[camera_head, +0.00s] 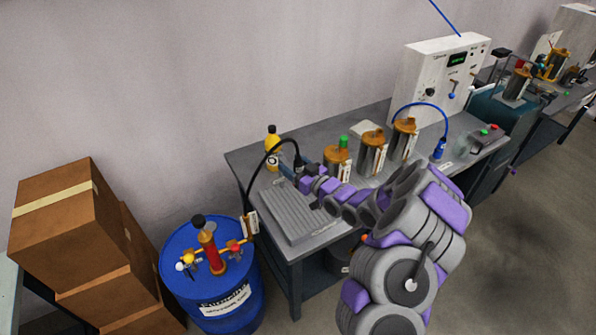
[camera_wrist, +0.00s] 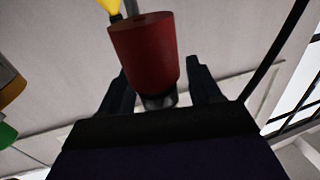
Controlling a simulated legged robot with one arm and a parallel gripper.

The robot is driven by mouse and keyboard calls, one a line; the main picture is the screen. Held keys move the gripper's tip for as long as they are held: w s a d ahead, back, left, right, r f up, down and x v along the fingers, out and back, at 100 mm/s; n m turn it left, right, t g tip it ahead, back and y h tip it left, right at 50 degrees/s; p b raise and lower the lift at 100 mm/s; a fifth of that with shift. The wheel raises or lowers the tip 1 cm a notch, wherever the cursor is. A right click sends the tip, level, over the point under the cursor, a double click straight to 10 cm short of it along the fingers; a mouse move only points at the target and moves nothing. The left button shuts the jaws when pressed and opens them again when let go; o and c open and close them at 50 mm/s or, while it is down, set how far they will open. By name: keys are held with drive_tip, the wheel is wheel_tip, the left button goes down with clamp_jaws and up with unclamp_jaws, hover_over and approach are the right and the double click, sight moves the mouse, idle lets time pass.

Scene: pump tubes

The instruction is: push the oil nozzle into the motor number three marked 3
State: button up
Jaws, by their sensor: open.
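My gripper (camera_head: 287,171) is over the left part of the workbench, above the ribbed grey tray. In the wrist view its two dark fingers (camera_wrist: 160,92) stand apart on either side of a dark red cylinder (camera_wrist: 145,50) with a grey lower end. I cannot tell whether they touch it, or whether this is the oil nozzle. A black hose (camera_head: 262,160) arches from the blue barrel to a dark end (camera_head: 298,160) beside my gripper. Three copper-topped motors stand in a row: left (camera_head: 336,158), middle (camera_head: 372,150) and right (camera_head: 403,140). Their number marks are not readable.
The ribbed tray (camera_head: 290,216) lies below my gripper. A blue-hosed nozzle (camera_head: 439,149) and white control panel (camera_head: 440,75) are right.

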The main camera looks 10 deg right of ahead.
drive_tip(key=c, duration=1.1)
drive_tip(key=shift+d, duration=0.1)
